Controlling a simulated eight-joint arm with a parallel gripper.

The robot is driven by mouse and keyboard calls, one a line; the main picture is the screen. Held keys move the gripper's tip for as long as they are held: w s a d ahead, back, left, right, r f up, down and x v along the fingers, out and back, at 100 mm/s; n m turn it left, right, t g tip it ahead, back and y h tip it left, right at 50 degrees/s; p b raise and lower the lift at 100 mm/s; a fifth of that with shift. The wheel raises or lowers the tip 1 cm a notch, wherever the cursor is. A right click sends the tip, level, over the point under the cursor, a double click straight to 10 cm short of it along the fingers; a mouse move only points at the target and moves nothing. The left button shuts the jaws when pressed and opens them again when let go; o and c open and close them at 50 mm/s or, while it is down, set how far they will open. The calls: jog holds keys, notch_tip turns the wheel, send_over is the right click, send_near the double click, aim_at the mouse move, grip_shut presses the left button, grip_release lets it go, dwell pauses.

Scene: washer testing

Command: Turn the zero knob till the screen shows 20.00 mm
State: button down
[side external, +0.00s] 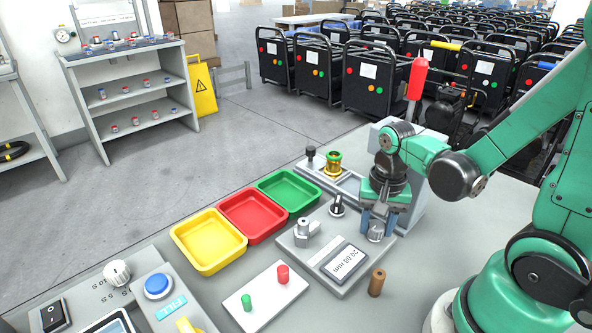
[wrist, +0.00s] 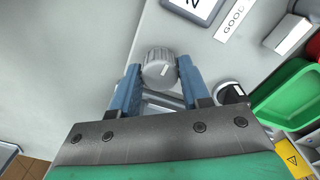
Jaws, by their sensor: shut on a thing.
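The grey ridged zero knob (side external: 376,236) sits at the right end of the measuring unit. In the wrist view the knob (wrist: 158,66) shows a white mark on its face. My gripper (side external: 377,222) points down over it, and its blue fingers (wrist: 157,76) are shut on the knob's two sides. The screen (side external: 344,264) lies on the same unit, tilted in the picture, and seems to read 20.08 mm, though the small digits are hard to make out. Only a corner of the screen (wrist: 196,7) shows at the top of the wrist view.
Yellow (side external: 208,242), red (side external: 253,216) and green (side external: 289,191) trays stand left of the unit. A plate with green and red pegs (side external: 265,298) and a brown cylinder (side external: 377,283) lie in front. A black-topped knob (side external: 337,206) stands close to my gripper.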

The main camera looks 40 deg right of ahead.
aim_at(377, 225)
jog(key=n, duration=0.3)
jog(key=shift+n, duration=2.3)
jog(key=shift+c, duration=2.1)
grip_release()
jog(key=shift+r, duration=2.8)
